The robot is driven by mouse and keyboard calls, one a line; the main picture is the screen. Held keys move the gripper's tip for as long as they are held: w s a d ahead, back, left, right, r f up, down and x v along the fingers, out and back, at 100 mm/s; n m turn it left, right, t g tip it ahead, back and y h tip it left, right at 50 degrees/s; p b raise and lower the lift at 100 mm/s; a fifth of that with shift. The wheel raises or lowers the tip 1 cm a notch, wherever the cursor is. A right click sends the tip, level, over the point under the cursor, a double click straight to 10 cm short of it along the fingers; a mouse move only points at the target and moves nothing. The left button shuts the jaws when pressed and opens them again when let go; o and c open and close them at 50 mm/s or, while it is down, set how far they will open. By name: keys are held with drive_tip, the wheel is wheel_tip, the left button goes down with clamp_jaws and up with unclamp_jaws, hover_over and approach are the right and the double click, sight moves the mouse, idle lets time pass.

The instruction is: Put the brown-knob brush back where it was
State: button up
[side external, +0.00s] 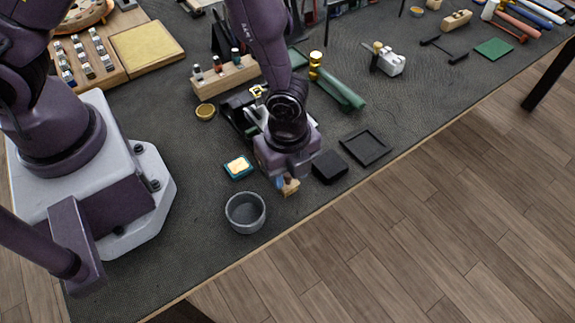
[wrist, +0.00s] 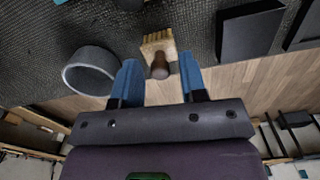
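The brown-knob brush shows in the wrist view, with its brown knob (wrist: 160,68) toward me and its pale wooden block (wrist: 158,43) beyond. In the side external view the brush (side external: 291,188) is just below my gripper, near the mat's front edge, partly hidden. My gripper (wrist: 160,78) has two blue fingers, apart on either side of the knob, with a visible gap on each side. In the side external view one blue fingertip (side external: 280,183) shows beside the brush. I cannot tell whether the brush touches the mat.
A grey round bowl (side external: 245,212) stands left of the brush; a black block (side external: 329,167) and a black square tray (side external: 365,148) are to the right. The table edge is close in front.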

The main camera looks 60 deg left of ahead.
drive_tip(key=shift+o, duration=0.4)
drive_tip(key=shift+r, duration=0.1)
wheel_tip(320, 180, up, 13)
drive_tip(key=s+a+r+n+t, duration=0.2)
drive_tip(key=s+a+r+n, duration=0.2)
drive_tip(key=a+r+n, duration=0.4)
drive_tip(key=s+a+r+n+t, duration=0.3)
drive_tip(key=s+a+r+n, duration=0.2)
drive_tip(key=a+r+n, duration=0.3)
wheel_tip(320, 180, up, 2)
drive_tip(key=n, duration=0.3)
drive_tip(key=shift+a+t, duration=0.3)
